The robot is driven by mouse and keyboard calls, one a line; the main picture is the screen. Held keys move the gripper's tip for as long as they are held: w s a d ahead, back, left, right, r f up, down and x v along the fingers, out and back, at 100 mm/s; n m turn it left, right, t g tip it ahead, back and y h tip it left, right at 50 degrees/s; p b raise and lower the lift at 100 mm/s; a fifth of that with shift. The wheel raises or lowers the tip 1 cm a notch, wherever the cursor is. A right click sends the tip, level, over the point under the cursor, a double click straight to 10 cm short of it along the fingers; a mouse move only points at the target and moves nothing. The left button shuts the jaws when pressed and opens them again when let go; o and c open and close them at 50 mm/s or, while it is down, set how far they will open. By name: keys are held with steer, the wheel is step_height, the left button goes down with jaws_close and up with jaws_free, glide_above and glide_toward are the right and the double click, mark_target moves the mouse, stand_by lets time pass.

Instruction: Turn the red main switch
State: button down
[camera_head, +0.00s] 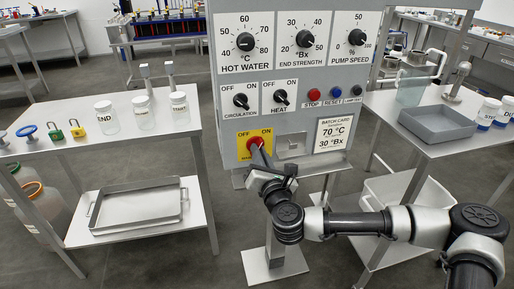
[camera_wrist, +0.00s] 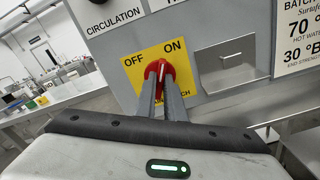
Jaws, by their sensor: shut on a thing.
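The red main switch (camera_head: 254,143) sits on a yellow plate (camera_head: 242,151) marked OFF and ON, low on the left of the grey control panel (camera_head: 290,110). In the wrist view the red switch (camera_wrist: 159,68) shows between my fingertips, with OFF on its left and ON on its right. My gripper (camera_head: 259,153) reaches the switch from the front, and its two fingers (camera_wrist: 160,88) are shut on the red handle. The handle's white mark looks nearly upright, tilted slightly to the right. The lower part of the plate is partly hidden by my fingers.
Above are the circulation (camera_head: 241,100) and heat (camera_head: 281,97) knobs, with a red stop button (camera_head: 314,93) to their right. A metal holder (camera_wrist: 225,62) sticks out right of the switch. Side tables with jars (camera_head: 106,117) and a grey tray (camera_head: 431,123) flank the panel.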

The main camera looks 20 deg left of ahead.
steer(key=shift+m+b, duration=0.35)
steer(key=shift+m, duration=0.65)
steer(key=shift+m, duration=0.7)
steer(key=c, duration=1.8)
jaws_free()
steer(key=shift+o, duration=0.2)
steer(key=shift+s, duration=0.1)
